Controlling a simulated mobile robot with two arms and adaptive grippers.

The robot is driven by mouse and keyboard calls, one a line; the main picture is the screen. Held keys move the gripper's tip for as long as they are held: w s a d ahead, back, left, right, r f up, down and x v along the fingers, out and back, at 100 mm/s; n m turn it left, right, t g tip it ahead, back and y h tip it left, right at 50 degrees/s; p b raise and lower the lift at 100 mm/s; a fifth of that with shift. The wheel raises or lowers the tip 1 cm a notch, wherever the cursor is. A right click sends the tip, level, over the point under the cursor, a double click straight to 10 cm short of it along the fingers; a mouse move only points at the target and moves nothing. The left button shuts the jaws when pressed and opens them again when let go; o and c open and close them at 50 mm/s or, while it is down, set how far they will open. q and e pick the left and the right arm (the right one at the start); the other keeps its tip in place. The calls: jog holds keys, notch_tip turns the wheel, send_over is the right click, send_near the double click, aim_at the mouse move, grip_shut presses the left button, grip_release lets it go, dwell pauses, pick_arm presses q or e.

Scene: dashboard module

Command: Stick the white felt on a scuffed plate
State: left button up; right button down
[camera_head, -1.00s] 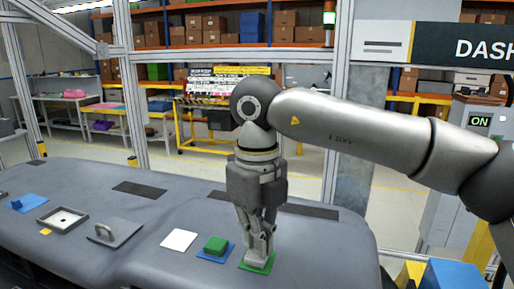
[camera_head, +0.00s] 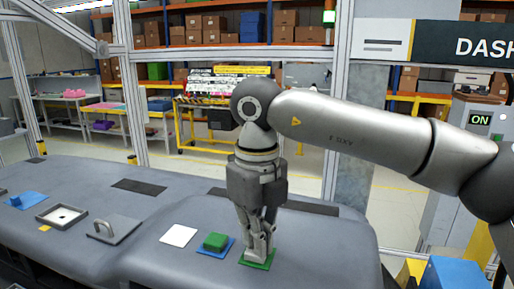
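A white felt square (camera_head: 178,236) lies flat on the grey dashboard surface. To its right a green block (camera_head: 215,241) sits on a blue plate (camera_head: 203,251). My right gripper (camera_head: 258,256) points straight down with its fingertips at a flat green plate (camera_head: 247,263), partly covering it. The fingers look close together, but whether they are open or shut is unclear. A grey plate with a handle (camera_head: 124,228) lies left of the felt. I cannot make out scuffs on any plate. My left gripper is out of view.
A shallow grey tray with a pale inside (camera_head: 41,219), a small yellow square (camera_head: 44,228) and a blue piece (camera_head: 27,199) lie farther left. Dark strips (camera_head: 138,187) mark the dashboard's back. A metal frame post (camera_head: 337,150) stands behind the arm.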

jog(key=shift+s+f, duration=0.1)
jog(key=shift+f, duration=0.1)
notch_tip(320, 180, up, 8)
jog(key=p, duration=0.5)
jog(key=shift+p, duration=0.3)
